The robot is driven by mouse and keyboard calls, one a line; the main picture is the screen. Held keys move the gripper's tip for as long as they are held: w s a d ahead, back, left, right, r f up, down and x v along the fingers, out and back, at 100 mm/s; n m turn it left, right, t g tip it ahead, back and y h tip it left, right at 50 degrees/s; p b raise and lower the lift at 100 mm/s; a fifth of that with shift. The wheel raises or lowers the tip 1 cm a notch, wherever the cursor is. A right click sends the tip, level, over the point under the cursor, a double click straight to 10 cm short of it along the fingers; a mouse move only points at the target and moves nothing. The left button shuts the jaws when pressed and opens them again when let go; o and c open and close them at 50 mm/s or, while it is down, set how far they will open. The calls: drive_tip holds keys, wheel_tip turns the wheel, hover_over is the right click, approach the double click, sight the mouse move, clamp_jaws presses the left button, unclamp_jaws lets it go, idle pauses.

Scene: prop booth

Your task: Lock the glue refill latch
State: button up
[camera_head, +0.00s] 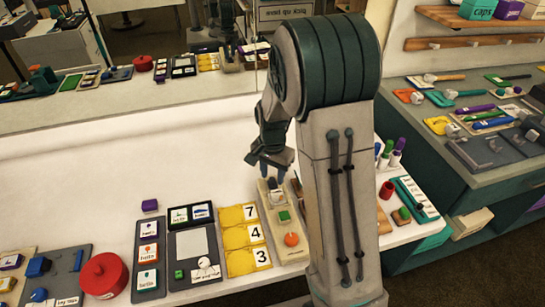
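My gripper (271,180) points down over the far end of a narrow beige board (284,254) on the white table, just left of my arm. A small green block (285,216) and an orange round knob (291,239) sit on the near part of this board. A dark bluish part shows at the far end, right below my gripper; I cannot tell whether it is the latch or my fingertips. No glue refill label is readable. I cannot tell whether the fingers touch anything or are open. My arm hides the area right of the board.
Yellow number cards (242,237), a dark tray with a grey panel (193,245) and a red round canister (103,275) stand left of the board. Markers (395,157) and a red cup (387,190) stand right of my arm. The table's middle left is clear. A mirror-like panel backs the table.

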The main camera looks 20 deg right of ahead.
sight(273, 180)
wheel_tip(273, 180, up, 12)
drive_tip(key=shift+r, duration=0.25)
drive_tip(key=shift+s, duration=0.1)
idle(0.4)
drive_tip(key=s+r+n+t, duration=0.2)
drive_tip(key=s+n, duration=0.6)
drive_tip(key=s, duration=1.1)
drive_tip(key=shift+s+r+n+t, duration=0.2)
drive_tip(key=shift+s+n+t, duration=0.15)
drive_tip(key=shift+n+t, duration=0.05)
drive_tip(key=shift+a, duration=0.1)
